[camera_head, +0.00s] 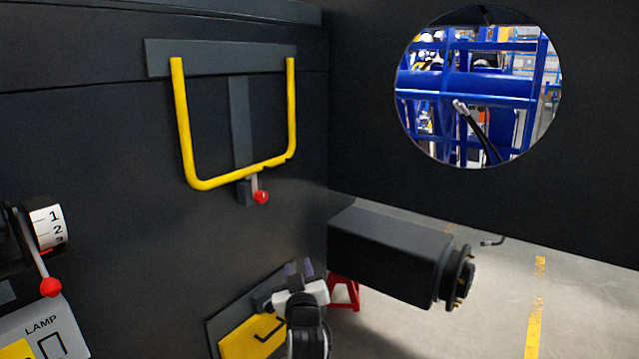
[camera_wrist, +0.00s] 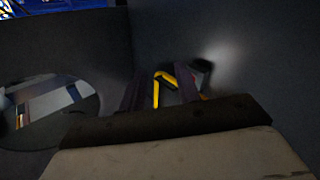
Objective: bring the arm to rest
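My gripper (camera_head: 299,269) is low in the head view, with two purple fingers pointing up and a gap between them. It is in front of the dark chassis wall, by a tilted yellow-faced panel (camera_head: 240,335), and well below the yellow U-shaped handle (camera_head: 237,175). I cannot tell whether it touches the panel. In the wrist view the purple fingers (camera_wrist: 160,94) stand apart, with a bent yellow bar (camera_wrist: 164,77) showing between them, apparently farther off. I see nothing held.
A red-knobbed lever (camera_head: 261,197) hangs under the handle. A numbered dial (camera_head: 47,227) with another red-knobbed lever (camera_head: 50,287) and a LAMP panel (camera_head: 45,335) are at left. A dark axle housing (camera_head: 385,250) juts out at right, near a red stand (camera_head: 345,291). Floor beyond is mostly clear.

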